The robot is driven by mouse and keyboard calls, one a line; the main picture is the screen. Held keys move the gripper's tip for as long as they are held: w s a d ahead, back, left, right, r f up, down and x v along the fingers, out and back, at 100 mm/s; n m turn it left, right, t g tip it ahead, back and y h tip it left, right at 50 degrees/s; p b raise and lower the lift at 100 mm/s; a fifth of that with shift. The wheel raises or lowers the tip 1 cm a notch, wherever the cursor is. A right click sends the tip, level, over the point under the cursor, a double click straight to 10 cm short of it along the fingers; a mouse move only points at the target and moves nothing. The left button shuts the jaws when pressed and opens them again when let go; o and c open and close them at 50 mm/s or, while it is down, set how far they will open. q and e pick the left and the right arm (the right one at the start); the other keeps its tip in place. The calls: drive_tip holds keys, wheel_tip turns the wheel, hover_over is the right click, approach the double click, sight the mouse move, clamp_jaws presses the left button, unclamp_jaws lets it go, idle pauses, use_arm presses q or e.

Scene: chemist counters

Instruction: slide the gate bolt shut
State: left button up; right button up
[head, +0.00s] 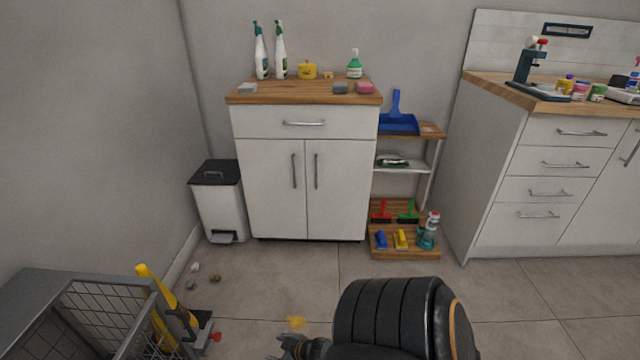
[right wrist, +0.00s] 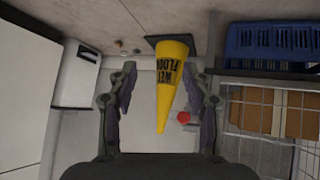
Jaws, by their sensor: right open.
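A red knob (head: 215,337), which looks like the bolt's handle, sticks out to the right of the grey mesh cage (head: 105,310) at the lower left of the head view. In the right wrist view the red knob (right wrist: 183,117) shows beside the right-hand finger, with the wire mesh (right wrist: 265,120) further right. The bolt's bar and its catch are too small or hidden to tell. My right gripper (head: 287,347) is open and empty, to the right of the knob and apart from it in the head view; its fingers also frame the right wrist view (right wrist: 161,85). My left gripper is not in view.
A yellow wet-floor cone (head: 163,300) stands close by the cage; it also shows between my fingers in the right wrist view (right wrist: 172,85).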

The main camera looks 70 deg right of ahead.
drive_tip(key=s+a+r+g+p, duration=0.1)
drive_tip(key=s+r+g+p, duration=0.1)
drive_tip(key=s+p, duration=0.6)
drive_tip(key=s+a+r+g+p, duration=0.2)
drive_tip(key=s+p, duration=0.5)
drive_tip(key=p, duration=0.4)
drive_tip(key=shift+s+a+r+m+g, duration=0.3)
drive_tip(key=shift+s+r+m+g, duration=0.1)
drive_tip(key=shift+r+g, duration=0.25)
drive_tip(key=shift+f, duration=0.1)
